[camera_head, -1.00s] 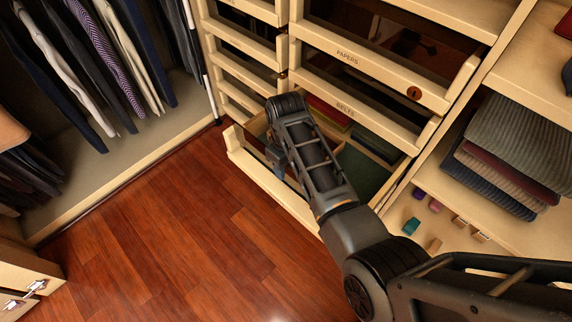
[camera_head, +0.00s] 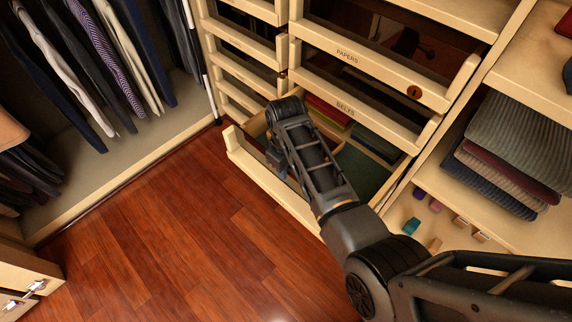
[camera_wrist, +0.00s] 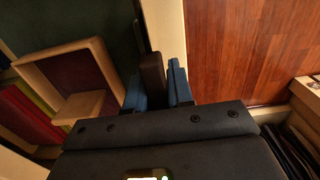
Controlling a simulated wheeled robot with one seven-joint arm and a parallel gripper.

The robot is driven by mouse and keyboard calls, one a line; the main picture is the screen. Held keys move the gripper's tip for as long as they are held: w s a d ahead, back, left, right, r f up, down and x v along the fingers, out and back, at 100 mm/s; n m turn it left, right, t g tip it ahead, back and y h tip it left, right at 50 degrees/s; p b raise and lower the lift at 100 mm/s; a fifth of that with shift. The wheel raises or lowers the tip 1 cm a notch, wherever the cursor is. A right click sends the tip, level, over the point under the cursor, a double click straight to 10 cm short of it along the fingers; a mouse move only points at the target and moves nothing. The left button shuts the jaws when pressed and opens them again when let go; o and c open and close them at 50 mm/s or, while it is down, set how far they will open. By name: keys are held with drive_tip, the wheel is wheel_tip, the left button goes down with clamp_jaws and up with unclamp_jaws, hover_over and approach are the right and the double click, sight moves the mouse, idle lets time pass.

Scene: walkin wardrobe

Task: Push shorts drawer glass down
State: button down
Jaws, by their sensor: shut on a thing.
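The pulled-out bottom drawer (camera_head: 252,177) has a pale wooden front, which also shows in the wrist view (camera_wrist: 165,28). Its label is not visible. In the wrist view, my gripper (camera_wrist: 153,88) has its blue fingers on both sides of a narrow dark brown piece (camera_wrist: 152,72) at the drawer front, and is shut on it. I cannot tell whether this piece is the drawer glass. In the head view, my gripper (camera_head: 277,160) is low beside the inner side of the drawer front, and my arm hides part of the drawer.
The drawer holds a wooden divider box (camera_wrist: 85,55), red folded items (camera_wrist: 28,115) and a green area (camera_head: 358,172). Drawers labelled BELTS (camera_head: 345,108) and PAPERS (camera_head: 347,57) are above. Folded sweaters (camera_head: 515,145) lie on the right shelf. The wooden floor (camera_head: 180,225) is clear.

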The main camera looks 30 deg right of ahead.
sight(286, 182)
drive_tip(key=shift+f+b, duration=0.35)
drive_tip(key=shift+f, duration=1.45)
drive_tip(key=c, duration=1.1)
unclamp_jaws()
drive_tip(key=shift+r+p, duration=0.8)
drive_tip(key=shift+r, duration=3.1)
